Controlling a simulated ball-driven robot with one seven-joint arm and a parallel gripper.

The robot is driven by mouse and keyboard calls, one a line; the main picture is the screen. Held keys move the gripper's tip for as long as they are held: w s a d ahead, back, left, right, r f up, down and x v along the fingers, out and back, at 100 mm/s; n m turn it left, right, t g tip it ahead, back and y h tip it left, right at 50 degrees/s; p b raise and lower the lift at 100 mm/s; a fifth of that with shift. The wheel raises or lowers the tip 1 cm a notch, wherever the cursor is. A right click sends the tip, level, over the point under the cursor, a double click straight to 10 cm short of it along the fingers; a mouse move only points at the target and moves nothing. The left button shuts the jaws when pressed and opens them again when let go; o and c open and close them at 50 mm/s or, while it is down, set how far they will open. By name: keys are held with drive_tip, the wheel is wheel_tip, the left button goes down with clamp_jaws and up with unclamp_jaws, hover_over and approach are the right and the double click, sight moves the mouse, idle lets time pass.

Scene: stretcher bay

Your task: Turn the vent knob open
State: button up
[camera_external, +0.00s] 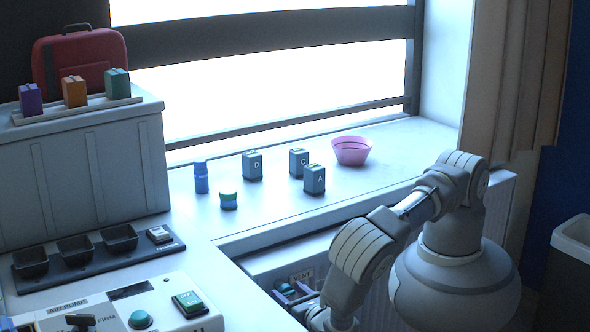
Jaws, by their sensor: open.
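A vent plate (302,275) with a "VENT" label is set low on the front below the window sill, left of my arm. Small blue and reddish parts (284,290) show just below and left of the label; I cannot tell which of them belong to the vent knob. My gripper (298,299) is at the bottom edge of the view, right by the vent plate, pointing toward it. It is open, with nothing seen held in it. My wrist and the frame edge hide part of this area, so contact with the knob cannot be told.
The sill (270,212) holds blue-grey lettered blocks (314,179), a blue bottle (201,177), a green-and-blue jar (228,200) and a pink bowl (351,150). An air pump panel (105,302) and a tray of black cups (75,248) stand at left. A bin (573,240) stands at right.

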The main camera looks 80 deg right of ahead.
drive_tip(key=shift+w+d, duration=0.15)
drive_tip(key=c, duration=1)
drive_tip(key=shift+r, duration=0.1)
drive_tip(key=m+p, duration=0.2)
drive_tip(key=m, duration=0.2)
drive_tip(key=shift+r+p, duration=0.1)
drive_tip(key=shift+p, duration=0.25)
drive_tip(key=m+p, duration=0.2)
drive_tip(key=m, duration=0.3)
drive_tip(key=shift+d, duration=0.1)
drive_tip(key=m+p, duration=0.3)
drive_tip(key=m, duration=0.2)
drive_tip(key=shift+f+m+p, duration=0.15)
drive_tip(key=shift+m+p, duration=0.4)
drive_tip(key=shift+m, duration=0.35)
drive_tip(key=shift+f+m+p, duration=0.15)
drive_tip(key=shift+m+p, duration=0.35)
drive_tip(key=shift+m, duration=0.4)
drive_tip(key=shift+d, duration=0.1)
